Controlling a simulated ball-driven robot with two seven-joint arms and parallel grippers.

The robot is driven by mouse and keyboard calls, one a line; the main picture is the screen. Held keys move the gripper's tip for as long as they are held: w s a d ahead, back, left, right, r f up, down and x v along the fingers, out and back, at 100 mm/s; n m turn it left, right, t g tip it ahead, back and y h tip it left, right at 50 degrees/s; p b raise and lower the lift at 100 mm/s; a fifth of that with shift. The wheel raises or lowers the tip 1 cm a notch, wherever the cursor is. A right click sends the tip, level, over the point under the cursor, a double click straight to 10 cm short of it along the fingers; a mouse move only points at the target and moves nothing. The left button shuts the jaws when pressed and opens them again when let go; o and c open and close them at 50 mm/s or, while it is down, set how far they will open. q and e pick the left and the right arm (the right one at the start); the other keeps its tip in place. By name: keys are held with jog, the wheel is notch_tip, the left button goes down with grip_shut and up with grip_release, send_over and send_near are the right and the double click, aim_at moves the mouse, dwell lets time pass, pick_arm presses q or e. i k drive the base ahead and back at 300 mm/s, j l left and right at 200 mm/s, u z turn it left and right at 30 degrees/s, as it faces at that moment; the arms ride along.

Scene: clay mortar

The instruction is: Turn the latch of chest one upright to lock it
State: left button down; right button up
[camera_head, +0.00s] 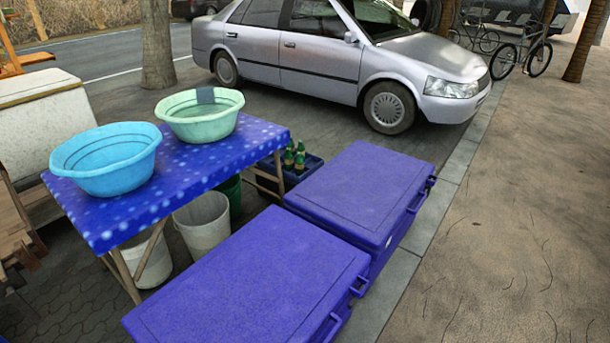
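Two blue-purple chests with flat closed lids stand end to end in the head view. The nearer chest (250,285) is cut off by the bottom edge, and the farther chest (360,195) stands behind it and to the right. I cannot tell which one is chest one. Small handle- or latch-like parts show on their right sides, one on the nearer chest (358,287) and one on the farther chest (417,201). They are too small to tell whether any latch is upright. Neither of my grippers is in view.
A table with a blue cloth (190,165) holds a blue basin (108,160) and a pale green basin (200,115). White buckets (204,224) stand under it. A crate with green bottles (290,172) sits behind the chests. A silver car (330,55) is parked beyond. The pavement at right is clear.

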aim_at(352, 304)
jog(key=i+l+u, duration=0.1)
jog(key=l, duration=0.3)
jog(key=i+l, duration=0.15)
jog(key=l, duration=0.25)
jog(key=i+l+u, duration=0.15)
jog(key=l, duration=0.25)
jog(key=l+u, duration=0.1)
jog(key=l, duration=0.3)
jog(key=i+l, duration=0.15)
jog(key=l, duration=0.25)
jog(key=u, duration=0.05)
